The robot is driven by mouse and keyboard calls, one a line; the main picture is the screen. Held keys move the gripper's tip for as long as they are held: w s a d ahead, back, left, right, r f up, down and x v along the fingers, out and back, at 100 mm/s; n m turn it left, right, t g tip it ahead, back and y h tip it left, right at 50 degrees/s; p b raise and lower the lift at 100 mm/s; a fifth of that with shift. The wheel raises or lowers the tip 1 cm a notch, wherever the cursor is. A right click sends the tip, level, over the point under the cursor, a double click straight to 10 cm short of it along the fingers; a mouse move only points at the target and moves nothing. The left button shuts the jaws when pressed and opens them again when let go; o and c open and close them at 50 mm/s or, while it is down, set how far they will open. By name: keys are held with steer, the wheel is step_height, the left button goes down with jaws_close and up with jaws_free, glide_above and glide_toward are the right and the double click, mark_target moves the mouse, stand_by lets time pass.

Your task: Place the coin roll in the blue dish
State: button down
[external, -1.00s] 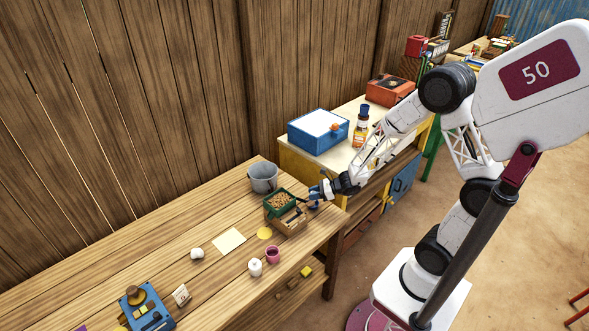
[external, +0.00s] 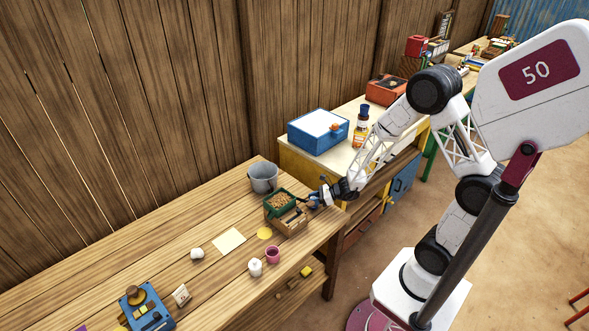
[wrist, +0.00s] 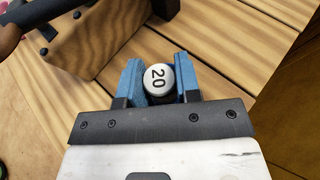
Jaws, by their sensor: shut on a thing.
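My gripper (external: 315,199) is at the right end of the wooden table, beside the green tray. The rest of the roll is hidden by the fingers and the viewing angle. I cannot make out the blue dish with certainty. A blue tray-like holder (external: 163,322) with a brass round piece and small blocks is at the front left of the table.
A green tray (external: 269,212) of brown bits sits on a wooden box (external: 293,222) just left of my gripper. A grey bucket (external: 263,178) stands behind. White and maroon cups (external: 273,255) and a paper sheet (external: 228,241) lie farther left.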

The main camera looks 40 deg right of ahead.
steer(key=shift+f, duration=0.15)
steer(key=c, duration=0.8)
jaws_free()
steer(key=shift+v, duration=6.05)
steer(key=shift+r, duration=0.2)
